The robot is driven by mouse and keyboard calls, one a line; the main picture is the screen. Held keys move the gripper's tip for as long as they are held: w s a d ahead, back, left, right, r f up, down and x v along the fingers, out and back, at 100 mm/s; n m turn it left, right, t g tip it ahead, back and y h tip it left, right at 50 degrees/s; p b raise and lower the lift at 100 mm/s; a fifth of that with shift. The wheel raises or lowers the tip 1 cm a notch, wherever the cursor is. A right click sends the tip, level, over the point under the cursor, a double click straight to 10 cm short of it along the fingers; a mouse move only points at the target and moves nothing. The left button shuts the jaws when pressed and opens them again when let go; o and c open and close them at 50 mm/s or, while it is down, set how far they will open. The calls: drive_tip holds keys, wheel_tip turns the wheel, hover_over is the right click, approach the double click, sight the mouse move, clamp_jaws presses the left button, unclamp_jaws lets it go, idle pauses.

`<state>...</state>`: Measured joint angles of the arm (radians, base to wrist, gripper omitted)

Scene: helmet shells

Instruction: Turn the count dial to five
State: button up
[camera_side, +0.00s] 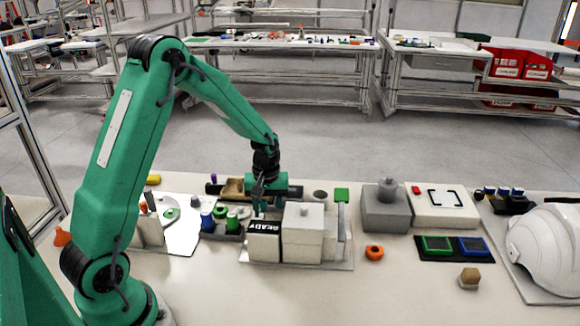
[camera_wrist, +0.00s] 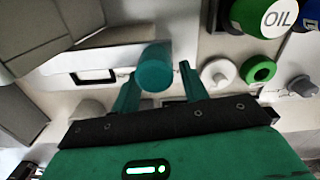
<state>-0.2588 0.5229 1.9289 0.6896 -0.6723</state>
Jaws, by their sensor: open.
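No number scale shows in either view, so I cannot tell which part is the count dial. A grey box with a round knob (camera_side: 387,187) stands right of centre in the side view. My gripper (camera_side: 263,206) points down behind the block marked READY (camera_side: 264,241), left of a pale grey box (camera_side: 303,235). In the wrist view my gripper (camera_wrist: 159,72) is open, its fingers apart. A teal round cylinder (camera_wrist: 154,76) shows between the fingers; I cannot tell whether they touch it.
An oil can (camera_wrist: 262,17), a green ring (camera_wrist: 258,69) and a white round part (camera_wrist: 218,72) lie to the right in the wrist view. An orange ring (camera_side: 374,253) and a white helmet shell (camera_side: 548,250) are on the table.

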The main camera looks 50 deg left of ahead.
drive_tip(key=shift+f, duration=0.25)
clamp_jaws()
drive_tip(key=shift+n, duration=0.8)
unclamp_jaws()
